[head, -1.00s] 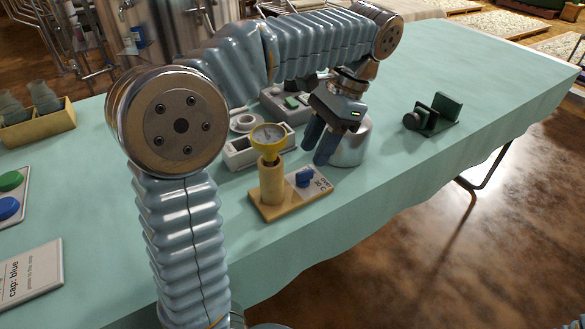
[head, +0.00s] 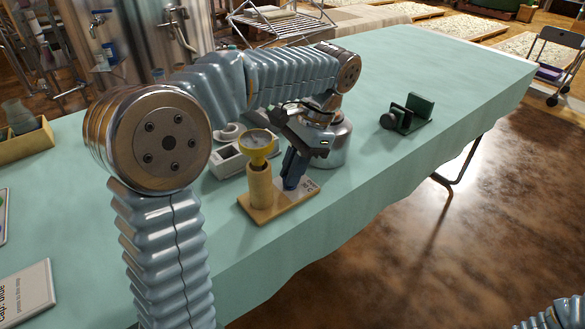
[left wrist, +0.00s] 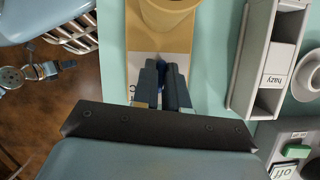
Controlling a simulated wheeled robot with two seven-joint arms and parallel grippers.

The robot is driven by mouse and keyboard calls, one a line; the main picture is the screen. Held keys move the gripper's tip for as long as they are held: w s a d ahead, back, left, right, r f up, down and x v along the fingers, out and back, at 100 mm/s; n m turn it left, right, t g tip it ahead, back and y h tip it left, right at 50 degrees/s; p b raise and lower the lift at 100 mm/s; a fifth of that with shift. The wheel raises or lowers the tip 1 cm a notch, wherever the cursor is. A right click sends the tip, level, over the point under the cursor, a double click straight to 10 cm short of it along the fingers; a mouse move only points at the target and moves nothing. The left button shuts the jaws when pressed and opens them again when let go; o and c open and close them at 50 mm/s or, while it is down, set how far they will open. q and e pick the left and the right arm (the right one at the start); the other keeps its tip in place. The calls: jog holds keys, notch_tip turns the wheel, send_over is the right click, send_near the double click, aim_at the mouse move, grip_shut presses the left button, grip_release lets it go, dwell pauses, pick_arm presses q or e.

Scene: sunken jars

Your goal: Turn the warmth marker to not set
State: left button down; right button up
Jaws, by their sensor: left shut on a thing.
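The fingers hide the marker in the head view. In the left wrist view the blue marker (left wrist: 162,73) shows a little between the fingertips (left wrist: 161,82), and most of the plate's lettering is covered.
A dark green bracket (head: 408,117) is farther right. In the left wrist view a grey box (left wrist: 296,135) carries an "off" label. The table's front edge is near.

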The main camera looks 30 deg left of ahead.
pick_arm(q)
jog(key=shift+n, duration=0.8)
jog(key=c, duration=1.2)
grip_release()
jog(key=shift+o, duration=0.2)
jog(key=v, duration=0.7)
jog(key=shift+w+r, duration=0.2)
